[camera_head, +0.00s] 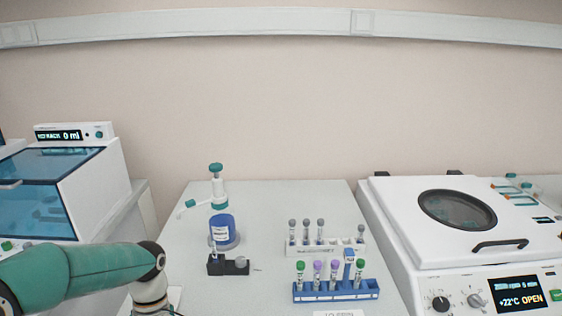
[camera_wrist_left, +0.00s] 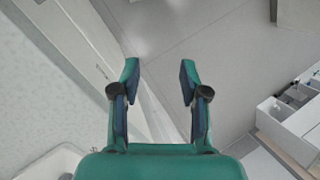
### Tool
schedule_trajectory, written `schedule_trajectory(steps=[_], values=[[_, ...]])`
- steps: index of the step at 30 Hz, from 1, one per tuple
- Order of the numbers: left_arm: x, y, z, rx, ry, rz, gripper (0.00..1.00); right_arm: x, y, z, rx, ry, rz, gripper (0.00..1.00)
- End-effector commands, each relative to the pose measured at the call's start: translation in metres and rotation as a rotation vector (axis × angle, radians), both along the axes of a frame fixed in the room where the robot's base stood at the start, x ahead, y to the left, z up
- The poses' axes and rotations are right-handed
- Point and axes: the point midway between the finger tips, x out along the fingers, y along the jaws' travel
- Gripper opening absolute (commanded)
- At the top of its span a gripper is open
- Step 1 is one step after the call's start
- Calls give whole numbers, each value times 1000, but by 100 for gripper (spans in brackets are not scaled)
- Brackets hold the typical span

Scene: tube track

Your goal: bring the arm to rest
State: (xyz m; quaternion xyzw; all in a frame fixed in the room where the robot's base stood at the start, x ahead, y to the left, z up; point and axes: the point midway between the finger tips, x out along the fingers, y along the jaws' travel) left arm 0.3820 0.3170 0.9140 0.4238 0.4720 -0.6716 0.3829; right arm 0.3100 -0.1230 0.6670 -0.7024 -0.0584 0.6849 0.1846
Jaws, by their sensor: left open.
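My left arm comes in from the left in the head view, bent down at the lower left; its gripper is out of that view. In the left wrist view my left gripper (camera_wrist_left: 158,85) is open, with nothing between its two fingers. Below it I see the light floor and the edge of a pale surface. My right gripper and right arm are not in view.
A blue tube rack (camera_head: 336,292) and a white rack (camera_head: 326,249) hold tubes on the bench (camera_head: 272,205). A blue-labelled dispenser bottle (camera_head: 222,231) and a small dark holder (camera_head: 228,265) stand left of them. A centrifuge (camera_head: 470,240) is at right, a blue-windowed machine (camera_head: 90,170) at left.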

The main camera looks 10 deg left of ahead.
Motion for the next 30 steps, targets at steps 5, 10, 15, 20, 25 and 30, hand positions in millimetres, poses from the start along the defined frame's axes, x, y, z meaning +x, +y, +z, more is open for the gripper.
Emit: schedule_trajectory(steps=[5,10,15,20,25,30], values=[[-27,-64,-90,-156,74,-175,45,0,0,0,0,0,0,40],[-77,-136,-173,-359,40,-384,45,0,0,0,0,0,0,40],[-123,-188,-224,-500,-122,-593,45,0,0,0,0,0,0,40],[-122,-201,-242,-491,-356,-786,45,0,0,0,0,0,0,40],[-84,-195,-246,-391,-569,-964,45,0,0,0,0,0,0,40],[-72,-195,-247,-367,-624,-1058,45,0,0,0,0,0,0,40]])
